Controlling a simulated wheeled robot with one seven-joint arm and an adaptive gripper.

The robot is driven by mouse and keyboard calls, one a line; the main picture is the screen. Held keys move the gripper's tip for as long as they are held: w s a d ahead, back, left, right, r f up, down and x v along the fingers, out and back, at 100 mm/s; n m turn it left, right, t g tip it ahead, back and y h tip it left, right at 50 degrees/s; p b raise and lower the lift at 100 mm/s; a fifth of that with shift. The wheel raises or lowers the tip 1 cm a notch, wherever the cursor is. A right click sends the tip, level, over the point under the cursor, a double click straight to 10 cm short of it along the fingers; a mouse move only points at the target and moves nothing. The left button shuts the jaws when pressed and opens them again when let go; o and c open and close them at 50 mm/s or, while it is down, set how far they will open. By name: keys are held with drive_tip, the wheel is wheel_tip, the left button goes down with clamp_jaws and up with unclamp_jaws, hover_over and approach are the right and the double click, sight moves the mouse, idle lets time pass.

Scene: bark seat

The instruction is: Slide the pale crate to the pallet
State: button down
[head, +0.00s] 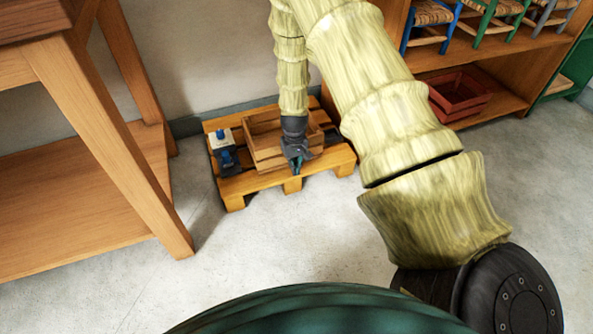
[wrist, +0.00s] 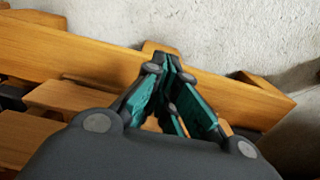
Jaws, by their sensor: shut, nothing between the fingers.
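The pale wooden crate (head: 264,157) sits on the wooden pallet (head: 235,187) in the head view, by the wall. My gripper (head: 297,165) points down at the crate's front right side, and my arm hides part of the crate. I cannot tell whether the gripper touches it. In the wrist view my gripper (wrist: 169,72) is shut and empty, with the fingertips together over the orange-brown boards of the pallet (wrist: 245,95).
Small blue, white and dark items (head: 222,147) stand on the pallet's left side. A wooden table (head: 70,215) stands at left. A shelf (head: 485,107) at right holds a red crate (head: 457,96) and several small chairs. The floor before the pallet is clear.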

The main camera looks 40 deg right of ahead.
drive_tip(key=shift+w+d+b, duration=0.25)
drive_tip(key=shift+w+b, duration=0.15)
drive_tip(key=shift+w, duration=0.55)
